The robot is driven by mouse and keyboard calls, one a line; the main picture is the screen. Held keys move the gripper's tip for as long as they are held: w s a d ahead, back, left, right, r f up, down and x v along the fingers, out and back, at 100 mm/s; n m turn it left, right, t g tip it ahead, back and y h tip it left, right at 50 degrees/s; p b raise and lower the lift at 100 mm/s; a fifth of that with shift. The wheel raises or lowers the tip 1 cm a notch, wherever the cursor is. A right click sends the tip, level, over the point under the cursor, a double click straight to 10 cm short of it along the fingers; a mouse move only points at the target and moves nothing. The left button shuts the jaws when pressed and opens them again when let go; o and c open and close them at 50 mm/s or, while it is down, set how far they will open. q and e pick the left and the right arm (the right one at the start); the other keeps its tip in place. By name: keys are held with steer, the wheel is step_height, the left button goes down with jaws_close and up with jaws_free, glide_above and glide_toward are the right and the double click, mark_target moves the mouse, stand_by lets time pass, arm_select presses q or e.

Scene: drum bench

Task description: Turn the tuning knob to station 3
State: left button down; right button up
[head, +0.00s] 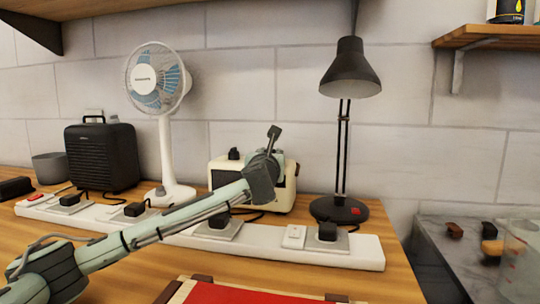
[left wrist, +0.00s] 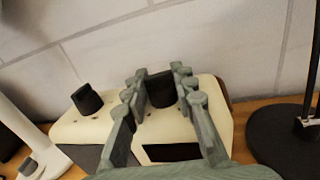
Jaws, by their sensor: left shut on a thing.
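A cream radio (head: 288,190) stands at the back of the wooden bench against the wall. It also shows in the left wrist view (left wrist: 70,128), with two black knobs on its top. The right-hand knob (left wrist: 160,90) sits between the fingers of my left gripper (left wrist: 160,80), which is shut on it. The left-hand knob (left wrist: 86,99) stands clear of the fingers. In the head view my left arm reaches across the bench and hides part of the radio. I cannot read any station marks. My right gripper is not in view.
A long white power strip (head: 365,250) with several black plugs runs in front of the radio. A white fan (head: 167,150) stands left of it and a black desk lamp (head: 340,209) right. A black speaker-like box (head: 101,158) is farther left. A red item (head: 240,294) lies at the front.

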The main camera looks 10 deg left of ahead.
arm_select(q)
steer(key=shift+a+m+h, duration=0.1)
steer(key=shift+m+h, duration=0.2)
steer(key=shift+h, duration=0.2)
steer(key=m+h, duration=0.1)
steer(key=h, duration=0.1)
steer(key=m+h, duration=0.2)
steer(key=h, duration=0.1)
steer(key=shift+a+r+m+h, duration=0.1)
steer(key=shift+m+h, duration=0.2)
steer(key=m+g+h, duration=0.2)
steer(key=m+h, duration=0.1)
steer(key=h, duration=0.1)
steer(key=shift+r, duration=0.1)
steer(key=shift+m+g+h, duration=0.7)
steer(key=shift+m+h, duration=0.2)
steer(key=shift+h, duration=0.5)
steer(key=shift+d+m+g+h, duration=0.2)
steer(key=shift+m+g+h, duration=0.1)
steer(key=shift+h, duration=0.1)
steer(key=c, duration=1.2)
jaws_free()
steer(key=shift+v, duration=5.95)
